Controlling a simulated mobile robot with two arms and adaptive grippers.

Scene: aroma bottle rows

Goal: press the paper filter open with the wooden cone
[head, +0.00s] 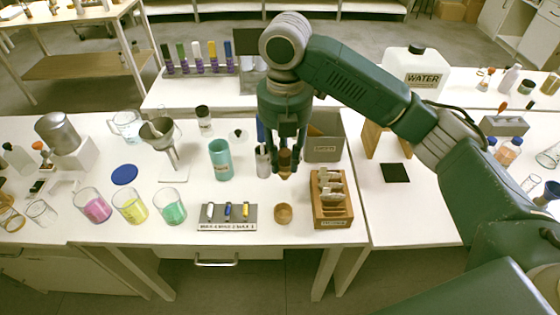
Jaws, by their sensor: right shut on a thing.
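My right gripper (286,173) reaches down from above at the middle of the table. It is shut on a small brown wooden piece (284,157), which looks like the wooden cone; the fingers partly hide it. The piece is held above the table, behind a small round wooden holder (283,213). A grey funnel (157,131) sits on a stand well to the left of the gripper. I cannot make out the paper filter clearly in it. My left gripper is not in view.
Beakers with pink (94,206), yellow (131,206) and green (170,207) liquid stand at front left. A teal cup (220,159) stands left of the gripper. A wooden rack (331,198) of packets and a grey bin (322,150) stand close on its right.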

